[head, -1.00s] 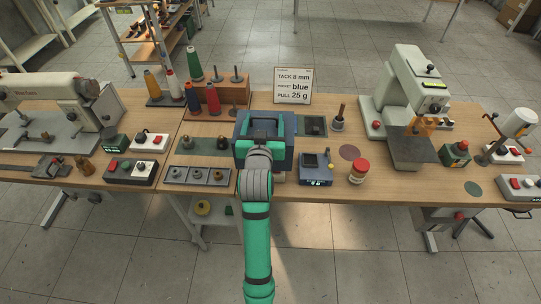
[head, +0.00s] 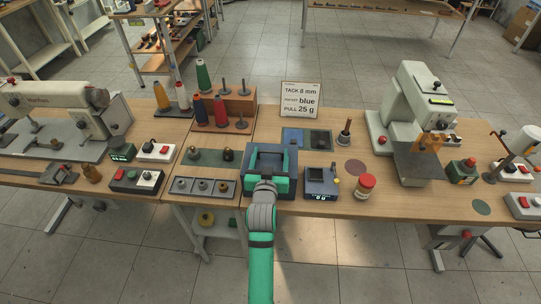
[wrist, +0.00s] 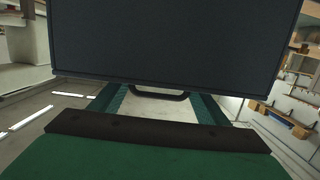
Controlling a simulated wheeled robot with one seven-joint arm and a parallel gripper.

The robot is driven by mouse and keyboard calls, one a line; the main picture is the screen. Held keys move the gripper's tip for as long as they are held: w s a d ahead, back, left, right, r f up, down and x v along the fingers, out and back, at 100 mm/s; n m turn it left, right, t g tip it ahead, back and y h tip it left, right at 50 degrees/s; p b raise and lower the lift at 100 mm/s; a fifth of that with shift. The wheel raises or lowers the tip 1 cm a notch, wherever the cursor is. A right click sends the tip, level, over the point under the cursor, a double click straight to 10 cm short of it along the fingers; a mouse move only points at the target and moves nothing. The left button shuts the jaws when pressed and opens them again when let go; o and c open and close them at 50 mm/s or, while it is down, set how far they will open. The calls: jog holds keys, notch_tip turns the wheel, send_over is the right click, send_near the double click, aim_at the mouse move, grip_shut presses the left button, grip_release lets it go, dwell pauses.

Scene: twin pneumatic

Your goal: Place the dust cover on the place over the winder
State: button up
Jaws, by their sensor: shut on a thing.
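A dark blue box-like cover (head: 262,186), which I take to be the dust cover, is at my gripper (head: 270,160) in the head view, at the middle front of the table. My gripper's green fingers are shut on it. In the wrist view the cover's broad dark face (wrist: 170,40) fills the top, with a black handle (wrist: 158,94) at its lower edge between the fingers. I cannot tell how high the cover is above the table. I cannot pick out the winder for certain; part of the table behind the cover is hidden.
A small blue device (head: 320,183) and a red-topped jar (head: 365,185) stand close on the right. A tray of knobs (head: 204,187) is close on the left. A sign (head: 300,99) stands behind.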

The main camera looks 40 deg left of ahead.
jog(key=o, duration=1.5)
jog(key=shift+f, duration=0.1)
jog(key=shift+o, duration=0.2)
jog(key=v, duration=1.2)
jog(key=s+d+f+m+h, duration=0.1)
jog(key=s+d+f, duration=0.25)
jog(key=d, duration=0.35)
jog(key=s+d+f+m+t+h, duration=0.1)
jog(key=s+d+f+h, duration=0.1)
jog(key=s+d+f, duration=0.3)
jog(key=s+d+f+m+h, duration=0.1)
jog(key=s+d, duration=0.1)
jog(key=d, duration=0.6)
jog(key=s+d+m+h, duration=0.1)
jog(key=s+d+h, duration=0.1)
jog(key=s+d, duration=0.3)
jog(key=s+d+r+m+h, duration=0.1)
jog(key=s+d, duration=0.5)
jog(key=s, duration=0.6)
jog(key=shift+r+m+t+h, duration=0.3)
jog(key=shift+m+h, duration=0.3)
jog(key=shift+h, duration=0.2)
